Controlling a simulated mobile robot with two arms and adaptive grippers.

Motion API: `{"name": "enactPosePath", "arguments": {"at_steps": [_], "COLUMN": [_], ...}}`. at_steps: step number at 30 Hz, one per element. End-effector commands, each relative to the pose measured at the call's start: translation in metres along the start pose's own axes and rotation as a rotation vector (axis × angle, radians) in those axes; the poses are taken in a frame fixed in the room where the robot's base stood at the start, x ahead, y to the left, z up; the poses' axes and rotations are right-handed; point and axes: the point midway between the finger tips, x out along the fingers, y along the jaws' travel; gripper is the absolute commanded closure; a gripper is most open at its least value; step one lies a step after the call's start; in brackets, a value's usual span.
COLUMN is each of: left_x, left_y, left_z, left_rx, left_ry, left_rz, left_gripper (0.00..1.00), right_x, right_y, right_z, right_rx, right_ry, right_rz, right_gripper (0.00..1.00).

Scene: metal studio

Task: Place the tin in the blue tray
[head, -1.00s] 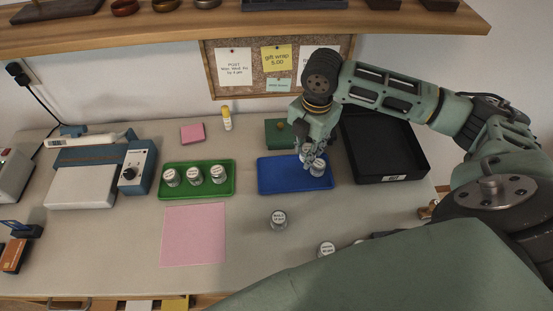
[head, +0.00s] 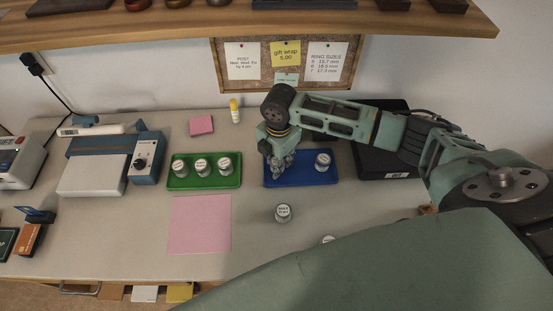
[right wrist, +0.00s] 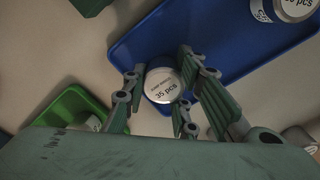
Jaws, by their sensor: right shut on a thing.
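The blue tray (head: 300,182) lies on the worktop right of centre; its rim also shows in the right wrist view (right wrist: 135,50). A round silver tin with a white label (head: 323,160) stands in its right part. My right gripper (head: 279,163) is at the tray's left end, pointing down. In the right wrist view, the gripper (right wrist: 160,95) is shut on a tin (right wrist: 163,86) marked "35 pcs", at the tray's edge. I cannot tell whether this tin touches the tray. My left gripper is not in view.
A green tray (head: 205,184) with three tins stands just left of the blue tray. A loose tin (head: 283,212) stands in front, another (head: 328,239) is partly hidden. A black tray (head: 385,165) is at the right. Pink paper (head: 200,224) lies flat. A shelf (head: 200,25) overhangs the back.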

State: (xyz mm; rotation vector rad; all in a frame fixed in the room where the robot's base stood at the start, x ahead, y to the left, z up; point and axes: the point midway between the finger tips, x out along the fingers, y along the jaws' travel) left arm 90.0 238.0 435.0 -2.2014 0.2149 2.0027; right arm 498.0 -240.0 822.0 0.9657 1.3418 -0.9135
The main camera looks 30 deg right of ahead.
Motion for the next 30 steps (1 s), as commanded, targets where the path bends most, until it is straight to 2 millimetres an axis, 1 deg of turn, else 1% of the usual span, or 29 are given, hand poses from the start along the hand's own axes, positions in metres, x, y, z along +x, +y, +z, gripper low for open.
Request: {"name": "enactPosePath", "arguments": {"at_steps": [8, 9, 14, 15, 24, 26, 29, 30], "left_x": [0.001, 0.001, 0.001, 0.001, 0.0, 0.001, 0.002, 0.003], "left_y": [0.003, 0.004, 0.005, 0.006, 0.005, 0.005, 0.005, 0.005], "left_z": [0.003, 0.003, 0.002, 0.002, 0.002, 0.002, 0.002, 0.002], "left_rx": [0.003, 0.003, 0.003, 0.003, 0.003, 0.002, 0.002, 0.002], "left_ry": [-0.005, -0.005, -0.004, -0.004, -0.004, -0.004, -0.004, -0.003], "left_rz": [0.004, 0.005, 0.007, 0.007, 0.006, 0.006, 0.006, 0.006], "left_gripper": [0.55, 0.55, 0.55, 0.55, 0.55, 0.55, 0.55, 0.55], "right_x": [0.003, 0.002, 0.002, 0.002, 0.0, -0.004, -0.018, -0.025], "right_y": [0.0, 0.0, 0.0, 0.0, 0.0, 0.001, 0.002, 0.002], "right_z": [0.0, 0.0, 0.0, 0.0, 0.0, 0.001, 0.001, 0.001], "right_rx": [0.0, 0.0, 0.0, 0.0, 0.0, 0.0, 0.001, 0.001], "right_ry": [0.0, 0.0, 0.0, 0.0, 0.0, -0.001, -0.001, 0.0], "right_rz": [0.001, 0.001, 0.001, 0.001, 0.002, 0.003, 0.006, 0.007], "right_gripper": [1.0, 0.71, 0.57, 0.55, 0.55, 0.55, 0.55, 0.55]}}
